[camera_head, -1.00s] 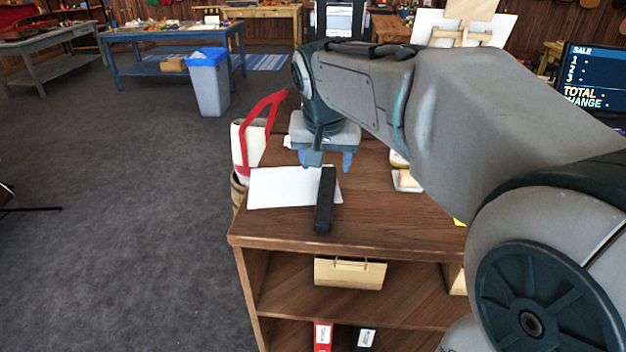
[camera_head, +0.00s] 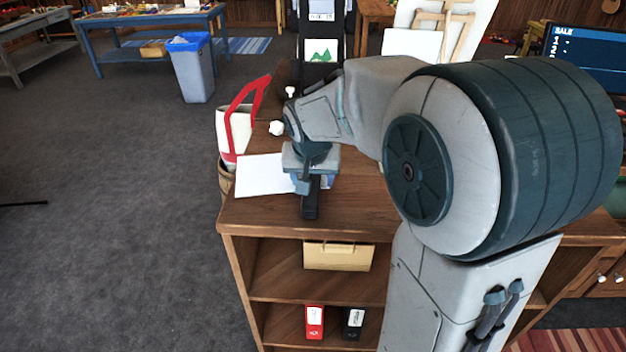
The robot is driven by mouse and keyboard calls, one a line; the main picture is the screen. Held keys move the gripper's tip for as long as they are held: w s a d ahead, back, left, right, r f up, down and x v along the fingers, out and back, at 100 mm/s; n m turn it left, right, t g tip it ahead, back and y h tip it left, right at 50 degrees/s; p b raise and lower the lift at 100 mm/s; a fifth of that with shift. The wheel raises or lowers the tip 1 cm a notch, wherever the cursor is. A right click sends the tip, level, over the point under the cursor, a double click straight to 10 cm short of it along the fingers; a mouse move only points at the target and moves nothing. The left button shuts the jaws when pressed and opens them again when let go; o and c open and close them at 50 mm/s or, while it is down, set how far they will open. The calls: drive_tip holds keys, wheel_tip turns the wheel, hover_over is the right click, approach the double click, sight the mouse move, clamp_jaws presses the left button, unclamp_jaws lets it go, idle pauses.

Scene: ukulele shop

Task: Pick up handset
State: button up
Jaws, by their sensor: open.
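The black handset (camera_head: 310,205) lies on the wooden counter top (camera_head: 360,212), at the right edge of a white sheet (camera_head: 262,176). Only its near end shows clearly; my gripper hides the rest. My gripper (camera_head: 315,184) is over the handset's far part, pointing down, with its blue fingers partly hidden behind its own body. It is open. I cannot tell whether the fingers touch the handset or how far they reach around it.
A white bag with red straps (camera_head: 235,130) stands at the counter's left edge. A picture display (camera_head: 322,52) and white boards (camera_head: 412,43) stand behind. Grey floor is free at left.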

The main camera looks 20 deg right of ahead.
drive_tip(key=c, duration=1.3)
drive_tip(key=shift+o, duration=0.2)
drive_tip(key=shift+r, duration=0.1)
